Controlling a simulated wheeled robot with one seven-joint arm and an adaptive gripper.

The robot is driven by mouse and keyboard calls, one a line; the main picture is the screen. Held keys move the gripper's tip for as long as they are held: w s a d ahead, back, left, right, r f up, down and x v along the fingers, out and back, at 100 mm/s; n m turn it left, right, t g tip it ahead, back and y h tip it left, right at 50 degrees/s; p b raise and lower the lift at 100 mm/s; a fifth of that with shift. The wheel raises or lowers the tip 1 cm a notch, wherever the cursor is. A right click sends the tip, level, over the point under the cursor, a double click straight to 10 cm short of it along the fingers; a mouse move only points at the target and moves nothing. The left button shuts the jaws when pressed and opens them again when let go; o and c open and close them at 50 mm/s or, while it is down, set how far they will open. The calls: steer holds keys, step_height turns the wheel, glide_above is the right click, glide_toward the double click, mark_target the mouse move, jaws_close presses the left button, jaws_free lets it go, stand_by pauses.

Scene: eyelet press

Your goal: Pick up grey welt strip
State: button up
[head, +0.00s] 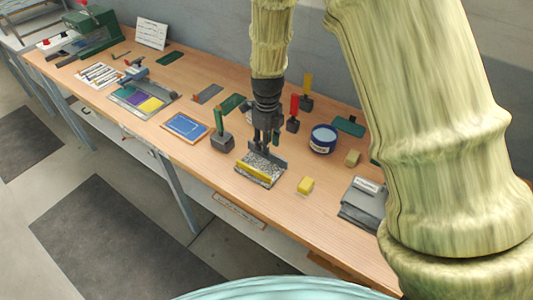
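My gripper (266,143) points down over a speckled grey block (263,167) at the middle of the bench in the head view. A yellow strip (253,172) lies along the block's front side. A dark grey strip-like piece (281,161) shows at the block's back, by my fingertips; it may be the grey welt strip. The fingers overlap this piece in the picture. I cannot tell whether they touch it or are closed on it.
A grey block with a green handle (222,141) stands left of my gripper. A blue-and-white tin (323,139), a yellow block (305,185) and a dark grey stack (363,203) are to the right. A blue panel (185,127) and a tray (129,103) lie left. The bench's front edge is close.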

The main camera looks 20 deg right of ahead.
mark_target(279, 160)
steer(key=shift+s+f+p, duration=0.1)
steer(key=shift+f+p, duration=0.9)
steer(key=shift+f, duration=1.35)
steer(key=shift+c, duration=0.5)
jaws_close()
